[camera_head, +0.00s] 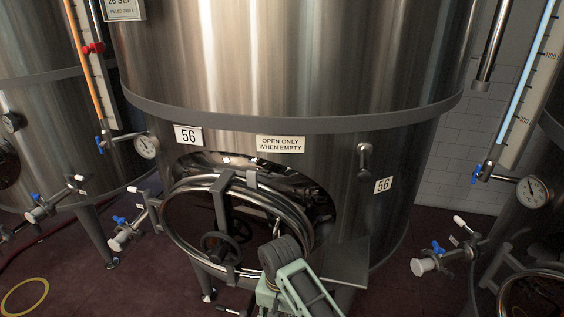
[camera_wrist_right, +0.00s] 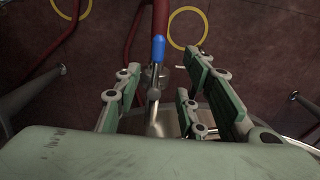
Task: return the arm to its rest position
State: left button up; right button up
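In the right wrist view my right gripper (camera_wrist_right: 165,82) has its green fingers spread wide. A valve with a blue handle (camera_wrist_right: 158,50) shows between and beyond the fingers, with a red hose (camera_wrist_right: 160,15) running from it. I cannot tell whether any finger touches the valve, but nothing appears clamped. In the head view a pale green and dark grey part of my arm (camera_head: 298,290) rises at the bottom centre, in front of the tank's round door. The fingertips cannot be made out there. My left gripper is not in view.
Steel tank 56 (camera_head: 290,60) fills the middle. Its round hatch door (camera_head: 180,235) with a handwheel (camera_head: 220,247) stands swung out from the opening. Valves with blue handles (camera_head: 430,262) stick out at right and left. A yellow ring (camera_head: 25,297) marks the dark red floor.

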jog(key=s+d+f+n+t+y, duration=0.2)
jog(key=s+d+f, duration=0.2)
jog(key=s+d, duration=0.8)
jog(key=s+d+r+n+t+h, duration=0.25)
jog(key=s+d+r, duration=0.35)
jog(key=s+d, duration=0.45)
jog(key=s+a+f+g+b, duration=0.1)
jog(key=s+f, duration=0.1)
jog(key=f, duration=1.3)
jog(key=s+f+g+b, duration=0.1)
jog(key=s+f, duration=0.1)
jog(key=f, duration=1.2)
jog(key=s+d+f+n+g+b, duration=0.1)
jog(key=s+d+f+b, duration=0.1)
jog(key=s+f, duration=1.4)
jog(key=shift+d+f, duration=0.4)
jog(key=shift+f, duration=0.2)
jog(key=shift+g+y, duration=0.25)
